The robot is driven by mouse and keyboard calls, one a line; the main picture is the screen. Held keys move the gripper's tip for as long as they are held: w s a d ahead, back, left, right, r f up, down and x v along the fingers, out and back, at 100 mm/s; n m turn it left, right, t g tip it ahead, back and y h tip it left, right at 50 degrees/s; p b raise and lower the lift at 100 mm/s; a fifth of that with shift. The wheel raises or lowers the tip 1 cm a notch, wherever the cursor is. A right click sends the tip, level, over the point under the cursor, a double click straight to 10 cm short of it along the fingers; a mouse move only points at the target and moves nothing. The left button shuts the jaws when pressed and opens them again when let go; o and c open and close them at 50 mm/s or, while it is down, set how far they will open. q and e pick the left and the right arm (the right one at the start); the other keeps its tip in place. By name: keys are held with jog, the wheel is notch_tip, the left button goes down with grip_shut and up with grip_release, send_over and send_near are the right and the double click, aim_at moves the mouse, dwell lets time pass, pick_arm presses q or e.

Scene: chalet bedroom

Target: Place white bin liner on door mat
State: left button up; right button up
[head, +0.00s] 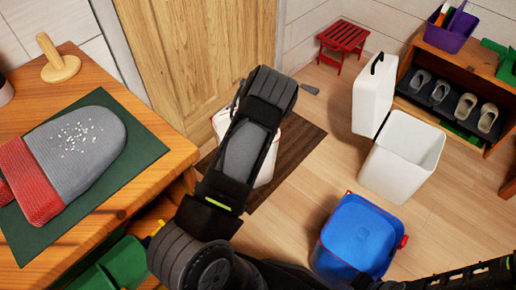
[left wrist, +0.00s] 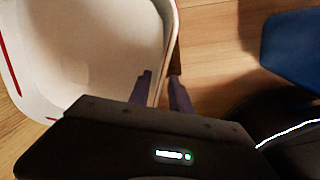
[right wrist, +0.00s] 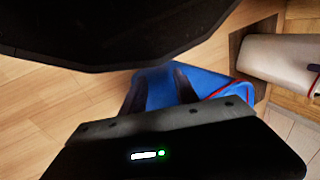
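The white bin liner (head: 268,165), an open white container with red lines, is mostly behind my left arm in the head view. It appears over the brown door mat (head: 296,150); whether its base touches the mat is hidden. In the left wrist view the liner (left wrist: 85,50) fills the upper left. My left gripper (left wrist: 160,84) has its fingers close on either side of the liner's wall at the rim. My right gripper (right wrist: 160,82) is open and empty, above a blue container.
A blue container with red handles (head: 360,237) stands on the floor at lower centre. A white bin (head: 402,160) with a raised lid is behind it. A wooden table (head: 165,150) is at left, a shoe shelf (head: 455,65) at right, and a red stool (head: 343,37) behind.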

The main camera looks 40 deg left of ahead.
pick_arm(q)
jog(key=shift+r, duration=0.1)
jog(key=shift+r, duration=0.2)
notch_tip(320, 180, up, 12)
jog(key=p, duration=0.3)
jog(key=shift+d+p, duration=0.2)
jog(key=shift+p, duration=0.1)
